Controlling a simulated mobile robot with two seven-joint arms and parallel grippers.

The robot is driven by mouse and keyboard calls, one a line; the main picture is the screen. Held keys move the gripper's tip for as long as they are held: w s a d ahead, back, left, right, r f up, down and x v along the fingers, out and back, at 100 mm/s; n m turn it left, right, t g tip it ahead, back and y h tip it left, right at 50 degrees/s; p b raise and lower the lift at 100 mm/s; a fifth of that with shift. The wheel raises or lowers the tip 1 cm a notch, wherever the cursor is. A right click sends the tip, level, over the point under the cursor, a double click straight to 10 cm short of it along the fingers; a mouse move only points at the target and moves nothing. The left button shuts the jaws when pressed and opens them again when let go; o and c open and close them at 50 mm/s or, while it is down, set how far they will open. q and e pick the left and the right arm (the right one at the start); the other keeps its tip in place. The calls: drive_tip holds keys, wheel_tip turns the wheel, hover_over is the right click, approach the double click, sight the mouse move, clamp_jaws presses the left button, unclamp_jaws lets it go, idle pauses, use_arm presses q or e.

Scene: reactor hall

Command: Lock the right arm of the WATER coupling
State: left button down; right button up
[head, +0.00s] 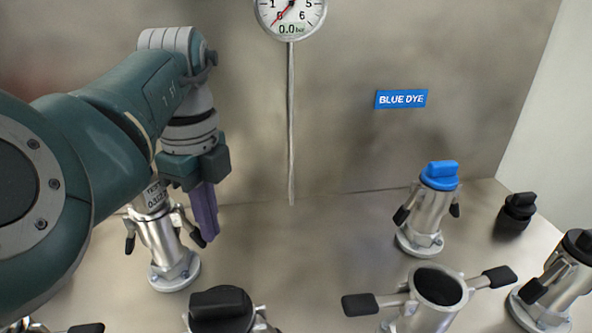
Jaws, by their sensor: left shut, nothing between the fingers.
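No WATER label shows, so I cannot tell from lettering which coupling is WATER. My left gripper (207,232) has purple fingers that are shut, empty and pointing down. It is right beside the silver coupling (163,243) at the left, close to that coupling's black-tipped right arm (197,238). This right arm hangs down near the body; I cannot tell whether the fingers touch it. The black-tipped left arm (130,241) also hangs down. My right gripper is out of view.
A blue-capped coupling (427,215) stands under the BLUE DYE sign (401,99). An open-topped coupling (428,302) has its arms spread. Black-capped couplings stand at front (221,304) and right (560,282). A loose black cap (517,212) sits near the back. A gauge (290,14) reads 0.0 bar.

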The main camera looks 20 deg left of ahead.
use_arm(q)
wheel_tip(320, 180, up, 7)
drive_tip(key=p, duration=0.5)
drive_tip(key=shift+w+d, duration=0.35)
drive_tip(key=shift+d, duration=0.1)
